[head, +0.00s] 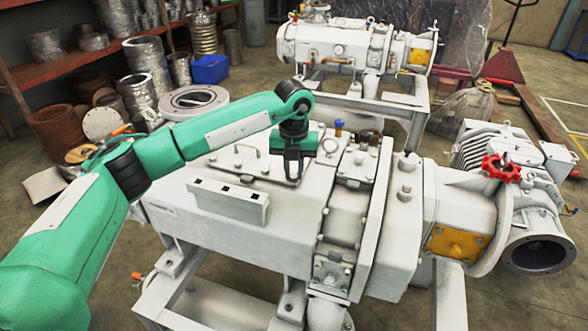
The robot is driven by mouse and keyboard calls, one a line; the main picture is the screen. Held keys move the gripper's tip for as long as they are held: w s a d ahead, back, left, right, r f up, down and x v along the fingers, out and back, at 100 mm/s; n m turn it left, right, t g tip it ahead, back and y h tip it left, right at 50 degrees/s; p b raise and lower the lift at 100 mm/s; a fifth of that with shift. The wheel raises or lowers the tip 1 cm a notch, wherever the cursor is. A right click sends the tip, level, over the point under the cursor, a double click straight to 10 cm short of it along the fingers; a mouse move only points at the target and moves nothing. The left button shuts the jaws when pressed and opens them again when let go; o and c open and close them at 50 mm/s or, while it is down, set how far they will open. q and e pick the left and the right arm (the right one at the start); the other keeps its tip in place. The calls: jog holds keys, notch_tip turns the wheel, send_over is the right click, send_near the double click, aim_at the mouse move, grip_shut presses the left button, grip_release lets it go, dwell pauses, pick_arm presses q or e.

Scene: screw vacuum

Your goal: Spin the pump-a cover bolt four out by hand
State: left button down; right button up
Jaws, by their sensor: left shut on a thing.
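Pump-a appears to be the large off-white pump (190,229) that fills the middle of the head view. On its top lies a flat cover plate (231,157) with small handles and bolts. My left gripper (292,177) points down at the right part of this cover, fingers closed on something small. That is most likely a cover bolt, but the fingers hide it, and its number cannot be read. My right gripper is not in view.
A pale block with several square holes (228,201) sits on the pump's near top edge. A ribbed flange housing (352,195) stands right of the gripper, with a blue-capped fitting (339,127) behind. A second pump (320,45) stands at the back.

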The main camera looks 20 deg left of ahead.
pick_arm(q)
jog(key=shift+s+f+n, duration=0.1)
jog(key=shift+f+n, duration=0.05)
jog(key=shift+n, duration=0.6)
jog(key=shift+s+f+n, duration=0.1)
jog(key=shift+f+n, duration=0.05)
jog(key=shift+n, duration=0.6)
jog(key=c, duration=1.3)
grip_release()
jog(key=shift+w, duration=0.1)
jog(key=shift+r, duration=0.1)
jog(key=shift+w+r, duration=0.1)
jog(key=shift+r, duration=0.05)
